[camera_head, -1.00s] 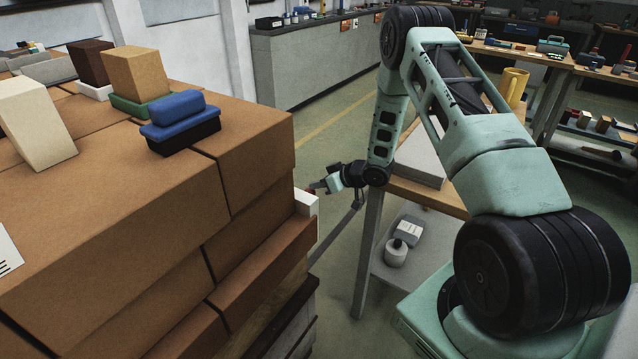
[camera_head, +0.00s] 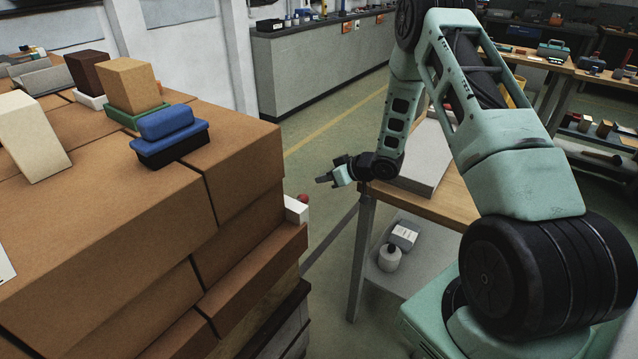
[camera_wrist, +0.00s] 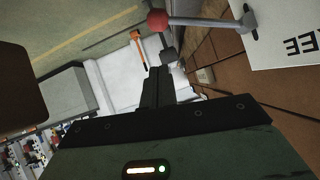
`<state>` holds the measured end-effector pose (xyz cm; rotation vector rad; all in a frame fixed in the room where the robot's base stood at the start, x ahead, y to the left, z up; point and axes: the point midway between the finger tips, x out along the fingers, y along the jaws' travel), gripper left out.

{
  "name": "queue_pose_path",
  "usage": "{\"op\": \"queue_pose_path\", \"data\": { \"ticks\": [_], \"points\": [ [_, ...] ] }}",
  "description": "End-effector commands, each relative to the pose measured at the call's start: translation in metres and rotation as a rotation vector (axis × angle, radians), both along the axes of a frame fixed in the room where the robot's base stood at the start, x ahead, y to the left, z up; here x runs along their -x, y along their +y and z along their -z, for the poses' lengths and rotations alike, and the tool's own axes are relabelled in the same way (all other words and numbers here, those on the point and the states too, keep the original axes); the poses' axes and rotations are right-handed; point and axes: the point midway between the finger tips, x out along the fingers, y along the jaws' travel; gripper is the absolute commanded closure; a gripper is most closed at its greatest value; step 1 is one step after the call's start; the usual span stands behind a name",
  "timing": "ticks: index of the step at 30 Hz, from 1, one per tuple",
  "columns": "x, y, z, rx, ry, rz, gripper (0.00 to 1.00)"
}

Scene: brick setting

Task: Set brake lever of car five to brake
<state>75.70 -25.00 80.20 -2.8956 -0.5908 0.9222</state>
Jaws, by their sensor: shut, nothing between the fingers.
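In the wrist view a brake lever shows as a grey rod (camera_wrist: 205,22) with a red ball knob (camera_wrist: 157,22), pivoted at its right end near a white lettered panel (camera_wrist: 290,42). In the head view the red knob (camera_head: 303,198) just shows beside a white block on the right side of the brown stack; the rod is hidden there. My gripper (camera_head: 322,179) is shut and empty, right of and above the knob, apart from it. In the wrist view its dark fingers (camera_wrist: 158,75) point toward the knob with a gap. No car number is readable.
The stack of brown blocks (camera_head: 110,240) fills the left, with a blue-lidded box (camera_head: 168,140) on top. A wooden workbench (camera_head: 455,195) stands under my arm, with a grey slab (camera_head: 425,160) on it. Open floor lies between stack and bench.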

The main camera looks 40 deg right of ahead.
Motion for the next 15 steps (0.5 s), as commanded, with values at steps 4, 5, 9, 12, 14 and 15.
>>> {"op": "queue_pose_path", "data": {
  "ticks": [4, 5, 9, 12, 14, 15],
  "points": [
    [0.021, -0.015, -0.016, 0.002, -0.003, 0.005, 1.00],
    [0.025, -0.017, -0.019, 0.002, -0.003, 0.005, 1.00],
    [0.038, -0.024, -0.029, 0.003, -0.003, 0.004, 1.00],
    [0.043, -0.026, -0.033, 0.001, -0.003, 0.004, 1.00],
    [0.044, -0.027, -0.034, 0.000, -0.003, 0.002, 1.00],
    [0.045, -0.027, -0.034, 0.000, -0.003, 0.002, 1.00]
  ]
}}
